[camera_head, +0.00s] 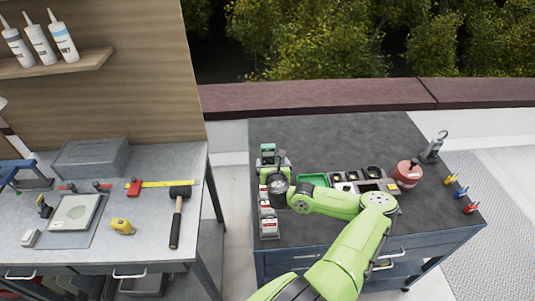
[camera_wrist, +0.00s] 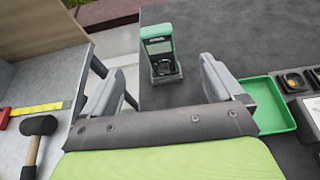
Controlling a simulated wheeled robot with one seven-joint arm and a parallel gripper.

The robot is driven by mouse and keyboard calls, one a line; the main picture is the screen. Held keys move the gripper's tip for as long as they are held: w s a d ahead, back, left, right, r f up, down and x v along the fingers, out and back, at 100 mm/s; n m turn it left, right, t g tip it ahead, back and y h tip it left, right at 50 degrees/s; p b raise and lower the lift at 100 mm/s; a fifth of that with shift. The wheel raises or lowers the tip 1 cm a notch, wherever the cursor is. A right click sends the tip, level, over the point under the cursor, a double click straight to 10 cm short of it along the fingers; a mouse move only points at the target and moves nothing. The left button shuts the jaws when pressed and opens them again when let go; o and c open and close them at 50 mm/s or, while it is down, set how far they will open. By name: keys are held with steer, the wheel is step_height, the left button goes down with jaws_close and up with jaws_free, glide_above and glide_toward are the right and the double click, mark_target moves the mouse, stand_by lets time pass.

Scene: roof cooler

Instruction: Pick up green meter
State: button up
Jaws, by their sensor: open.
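The green meter (camera_wrist: 158,46) has a green casing, a pale screen and a dark dial. In the wrist view it stands upright, seemingly in a small grey holder, on the dark top of the right-hand cabinet. In the head view the green meter (camera_head: 268,150) is at the cabinet's left side, just beyond my gripper (camera_head: 275,172). In the wrist view my gripper (camera_wrist: 165,85) is open and empty, with one finger on either side of the line to the meter. The fingers do not appear to touch it. The meter's lower part is partly hidden in the head view.
A green tray (camera_wrist: 272,105) lies right of my gripper. Several red-and-white items (camera_head: 268,222) line the cabinet's left edge. A red canister (camera_head: 408,174) stands at the right. A gap separates the cabinet from the left workbench (camera_head: 150,225), which holds a mallet (camera_head: 177,215). The cabinet's back is clear.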

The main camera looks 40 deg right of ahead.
mark_target(268, 151)
steer(key=b+x, duration=0.2)
steer(key=x, duration=1.2)
steer(key=shift+w+f, duration=0.35)
steer(key=shift+w, duration=0.05)
steer(key=shift+r, duration=0.1)
steer(key=shift+c, duration=0.2)
steer(key=c, duration=1.2)
